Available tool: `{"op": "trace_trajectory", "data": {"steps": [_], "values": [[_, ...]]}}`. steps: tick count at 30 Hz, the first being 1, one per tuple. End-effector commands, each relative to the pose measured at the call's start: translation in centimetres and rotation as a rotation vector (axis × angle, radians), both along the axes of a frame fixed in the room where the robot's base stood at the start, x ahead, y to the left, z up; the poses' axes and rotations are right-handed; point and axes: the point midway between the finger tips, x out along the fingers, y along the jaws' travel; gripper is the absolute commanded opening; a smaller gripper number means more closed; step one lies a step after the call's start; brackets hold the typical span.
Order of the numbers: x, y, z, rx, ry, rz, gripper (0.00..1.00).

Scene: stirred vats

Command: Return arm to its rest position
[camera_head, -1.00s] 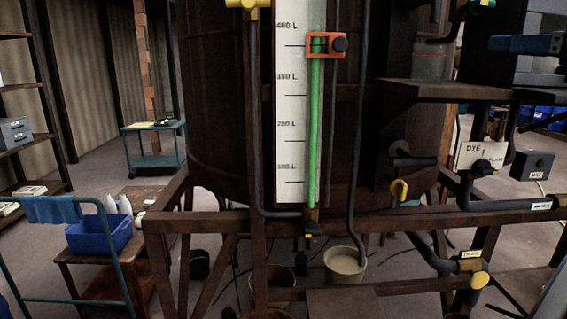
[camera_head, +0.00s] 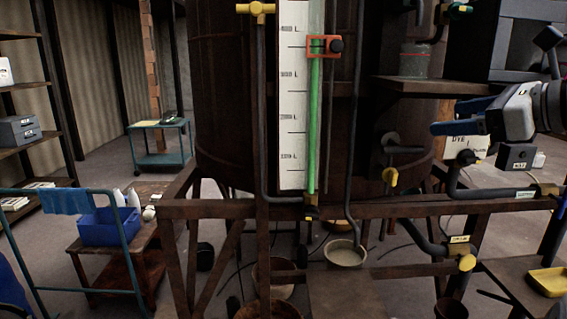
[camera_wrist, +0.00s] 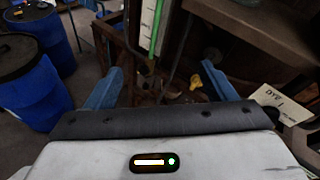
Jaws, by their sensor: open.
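My gripper (camera_head: 446,118) is at the right in the head view, its blue fingers pointing left in front of the vat's right side. The fingers are apart with nothing between them. In the wrist view the gripper (camera_wrist: 160,78) shows the two blue fingers spread wide over a background of pipes and the green sight tube. My arm reaches in from the right edge of the head view.
Close below my gripper are a dye sign (camera_head: 480,148) and pipework. Blue drums (camera_wrist: 30,90) show in the wrist view.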

Motion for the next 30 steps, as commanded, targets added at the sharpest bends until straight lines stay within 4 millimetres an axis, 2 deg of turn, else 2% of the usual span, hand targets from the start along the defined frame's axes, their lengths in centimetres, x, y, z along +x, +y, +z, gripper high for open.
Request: {"op": "trace_trajectory", "data": {"steps": [5, 8, 12, 15, 18, 21, 24, 30], "values": [[0.2, 4.4, -7.7, -0.288, 0.049, 0.136, 0.77], [-0.9, 7.6, -13.8, -0.541, 0.066, 0.298, 0.77], [-4.3, 11.1, -22.4, -0.946, 0.032, 0.631, 0.77], [-7.3, 12.5, -27.6, -1.225, -0.040, 0.919, 0.77], [-9.9, 13.1, -31.7, -1.457, -0.140, 1.206, 0.77], [-11.8, 13.2, -34.5, -1.624, -0.244, 1.444, 0.77], [-12.9, 13.2, -36.1, -1.724, -0.324, 1.605, 0.77], [-13.4, 13.2, -36.9, -1.780, -0.375, 1.701, 0.77]]}}
